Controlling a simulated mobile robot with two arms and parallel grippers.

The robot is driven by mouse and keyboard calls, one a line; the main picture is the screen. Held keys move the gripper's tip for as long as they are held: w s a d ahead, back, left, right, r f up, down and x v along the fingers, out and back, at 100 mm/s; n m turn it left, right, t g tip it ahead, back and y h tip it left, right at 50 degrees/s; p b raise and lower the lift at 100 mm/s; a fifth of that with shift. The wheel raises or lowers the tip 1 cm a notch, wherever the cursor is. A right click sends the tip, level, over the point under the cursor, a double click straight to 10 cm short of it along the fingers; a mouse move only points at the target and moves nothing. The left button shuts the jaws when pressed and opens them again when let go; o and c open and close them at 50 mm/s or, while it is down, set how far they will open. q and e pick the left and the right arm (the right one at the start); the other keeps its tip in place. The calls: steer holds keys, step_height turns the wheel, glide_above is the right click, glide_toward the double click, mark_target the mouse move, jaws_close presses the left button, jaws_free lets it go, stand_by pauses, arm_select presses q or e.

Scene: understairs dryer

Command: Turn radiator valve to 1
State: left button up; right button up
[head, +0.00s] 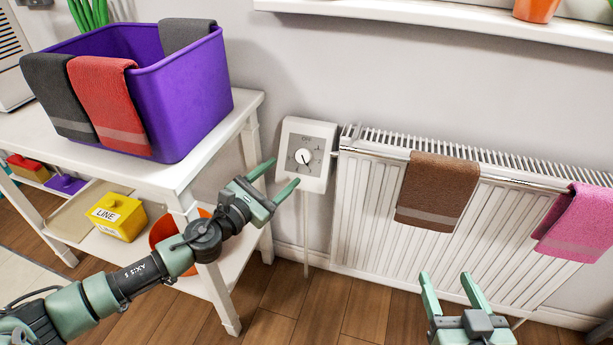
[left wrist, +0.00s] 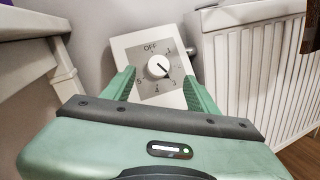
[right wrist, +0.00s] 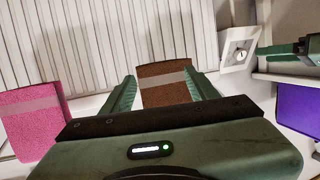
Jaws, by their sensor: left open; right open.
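The radiator valve is a white wall box (head: 307,152) with a grey dial face and a round white knob (head: 303,156), left of the radiator. In the left wrist view the knob (left wrist: 158,67) sits inside a ring of marks with OFF at the top. Its dark pointer line aims to the lower right, around 2 to 3; the exact mark is hard to read. My left gripper (head: 275,180) is open and empty in front of the box, pointing at the dial, fingers apart from the knob. My right gripper (head: 446,284) is open and empty, low before the radiator.
The white radiator (head: 370,215) carries a brown towel (head: 437,190) and a pink towel (head: 580,222). A white shelf table (head: 190,165) stands left of the valve, close to my left arm, with a purple bin (head: 190,105) on top. A yellow box (head: 117,216) sits below.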

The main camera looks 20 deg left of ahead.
mark_target(302, 156)
arm_select(q)
steer(key=x, duration=0.6)
steer(key=shift+w, duration=0.2)
steer(key=shift+w+d+f, duration=0.1)
steer(key=shift+w+d, duration=0.1)
steer(key=shift+w, duration=0.45)
arm_select(e)
steer(key=shift+w+a+r+t, duration=0.2)
steer(key=shift+w+r+t, duration=0.1)
steer(key=shift+r, duration=0.25)
steer(key=shift+w+a+r+t, duration=0.15)
steer(key=shift+r+t, duration=0.15)
steer(key=shift+r, duration=0.2)
arm_select(q)
jaws_close()
